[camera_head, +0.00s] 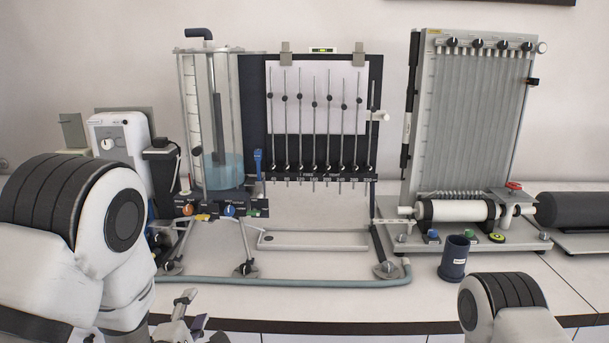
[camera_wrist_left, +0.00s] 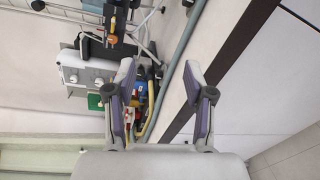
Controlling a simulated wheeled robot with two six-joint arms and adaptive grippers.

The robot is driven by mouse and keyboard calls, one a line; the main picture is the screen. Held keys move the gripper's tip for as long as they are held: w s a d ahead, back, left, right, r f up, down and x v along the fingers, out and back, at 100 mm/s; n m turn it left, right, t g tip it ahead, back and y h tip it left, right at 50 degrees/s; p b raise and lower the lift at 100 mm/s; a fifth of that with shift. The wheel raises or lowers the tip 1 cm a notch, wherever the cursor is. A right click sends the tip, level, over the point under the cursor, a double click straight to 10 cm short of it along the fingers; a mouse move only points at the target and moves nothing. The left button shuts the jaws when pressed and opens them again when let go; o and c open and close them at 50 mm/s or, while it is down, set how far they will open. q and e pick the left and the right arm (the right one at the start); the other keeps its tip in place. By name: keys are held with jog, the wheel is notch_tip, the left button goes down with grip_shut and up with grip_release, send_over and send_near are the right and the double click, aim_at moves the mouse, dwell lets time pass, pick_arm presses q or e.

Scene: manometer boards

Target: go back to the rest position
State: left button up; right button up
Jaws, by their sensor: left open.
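My left gripper (camera_head: 185,322) shows low in the head view, near the front edge of the bench at the left. In the left wrist view its two fingers (camera_wrist_left: 160,100) stand wide apart with nothing between them. My left arm fills the lower left of the head view. Part of my right arm shows at the lower right, but its gripper is out of the picture. The manometer board (camera_head: 320,150) with several thin tubes stands upright at the back, apart from the left gripper.
A second tube board (camera_head: 470,125) stands at the right. A dark cup (camera_head: 453,259) stands near the bench's front edge. A grey hose (camera_head: 290,283) runs along the front of the left stand. A white device (camera_head: 121,140) is at the left. The bench front is clear between the hose and edge.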

pick_arm(q)
jog(key=s+a+f+m+g, duration=0.1)
jog(key=s+f+g, duration=0.2)
jog(key=s+f, duration=0.35)
jog(key=s+a+f+m+g, duration=0.1)
jog(key=s+f+g, duration=0.15)
jog(key=f, duration=0.65)
jog(key=s+a+f+m+g, duration=0.1)
jog(key=s+f+g, duration=0.1)
jog(key=s+f, duration=0.4)
jog(key=s+f+m+g, duration=0.4)
jog(key=s+f+m, duration=0.1)
jog(key=s+m, duration=0.3)
jog(key=s+f+m+g, duration=0.4)
jog(key=s+m+g, duration=0.1)
jog(key=s+m, duration=0.4)
jog(key=shift+s+a+f, duration=0.25)
jog(key=shift+s+f, duration=0.15)
jog(key=shift+s, duration=0.35)
